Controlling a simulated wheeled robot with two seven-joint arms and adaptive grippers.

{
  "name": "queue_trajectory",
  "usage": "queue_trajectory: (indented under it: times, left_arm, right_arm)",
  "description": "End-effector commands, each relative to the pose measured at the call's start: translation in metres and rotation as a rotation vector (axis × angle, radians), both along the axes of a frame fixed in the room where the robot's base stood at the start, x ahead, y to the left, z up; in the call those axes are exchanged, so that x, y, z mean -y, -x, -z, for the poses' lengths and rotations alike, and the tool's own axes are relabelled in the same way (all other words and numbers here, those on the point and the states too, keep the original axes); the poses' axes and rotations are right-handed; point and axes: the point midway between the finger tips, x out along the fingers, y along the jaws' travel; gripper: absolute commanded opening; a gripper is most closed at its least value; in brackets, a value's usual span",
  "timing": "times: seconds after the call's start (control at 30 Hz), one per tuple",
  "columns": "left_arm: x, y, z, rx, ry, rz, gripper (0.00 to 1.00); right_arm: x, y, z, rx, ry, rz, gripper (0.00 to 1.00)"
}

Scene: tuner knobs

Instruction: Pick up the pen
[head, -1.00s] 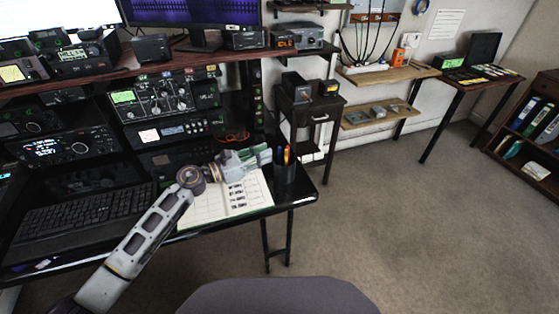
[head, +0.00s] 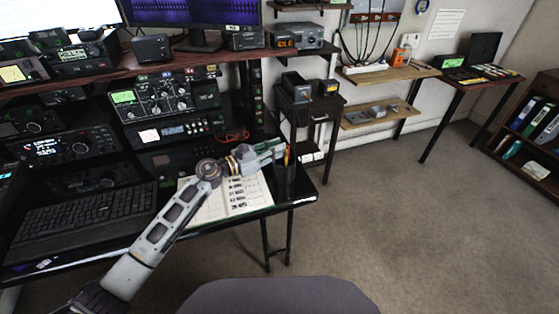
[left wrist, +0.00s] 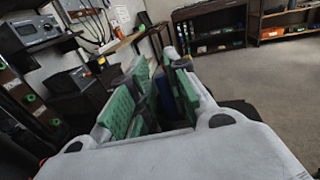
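A dark pen cup (head: 285,182) stands near the right end of the black desk. Pens (head: 287,155) with orange and yellow parts stick up out of it, partly covered by my gripper. My left gripper (head: 277,147) reaches over the open notebook and has its fingertips at the pens, just above the cup's rim. In the left wrist view its green finger pads (left wrist: 158,90) stand apart. Dark and blue shapes show between and beside the pads; I cannot tell whether they are pens between the fingers. My right gripper is in neither view.
An open notebook (head: 215,207) lies under my left arm, beside a black keyboard (head: 85,212). Radio equipment (head: 165,97) and a shelf with monitors (head: 195,22) stand behind. The floor (head: 400,230) right of the desk is clear.

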Motion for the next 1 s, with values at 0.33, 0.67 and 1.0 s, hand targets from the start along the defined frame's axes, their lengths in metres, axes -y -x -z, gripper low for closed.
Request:
queue_trajectory:
  times: [0.33,0.67,1.0]
  left_arm:
    - [0.0,0.0,0.0,0.0,0.0,0.0,0.05]
    - [0.0,0.0,0.0,-0.001,0.0,0.0,0.0]
    - [0.0,0.0,-0.01,0.001,0.0,0.0,0.0]
  right_arm:
    - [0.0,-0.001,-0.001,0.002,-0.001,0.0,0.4]
    - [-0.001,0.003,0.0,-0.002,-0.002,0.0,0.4]
    - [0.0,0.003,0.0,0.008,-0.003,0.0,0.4]
